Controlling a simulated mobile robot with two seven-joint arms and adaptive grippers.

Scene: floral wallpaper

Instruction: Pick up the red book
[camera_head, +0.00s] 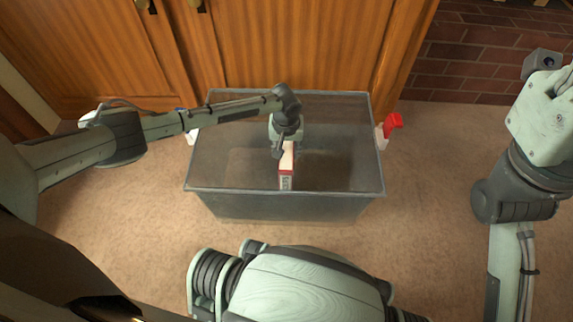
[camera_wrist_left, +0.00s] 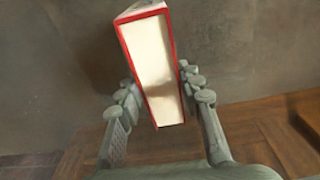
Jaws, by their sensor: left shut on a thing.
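The red book (camera_head: 286,170) has red covers and pale page edges. In the head view it stands upright inside a dark grey open bin, below my left gripper (camera_head: 281,146). The left wrist view shows the book (camera_wrist_left: 152,65) between the two fingers of my left gripper (camera_wrist_left: 160,100), which is shut on it. The gripper hides the far end of the book in the head view. My right arm is at the right edge of the head view, but its fingers do not show clearly.
The grey bin (camera_head: 225,191) stands on a beige carpet (camera_head: 440,220) before wooden cabinet doors (camera_head: 290,45). A bottle with a red top (camera_head: 393,123) stands right of the bin. Carpet on both sides is mostly free.

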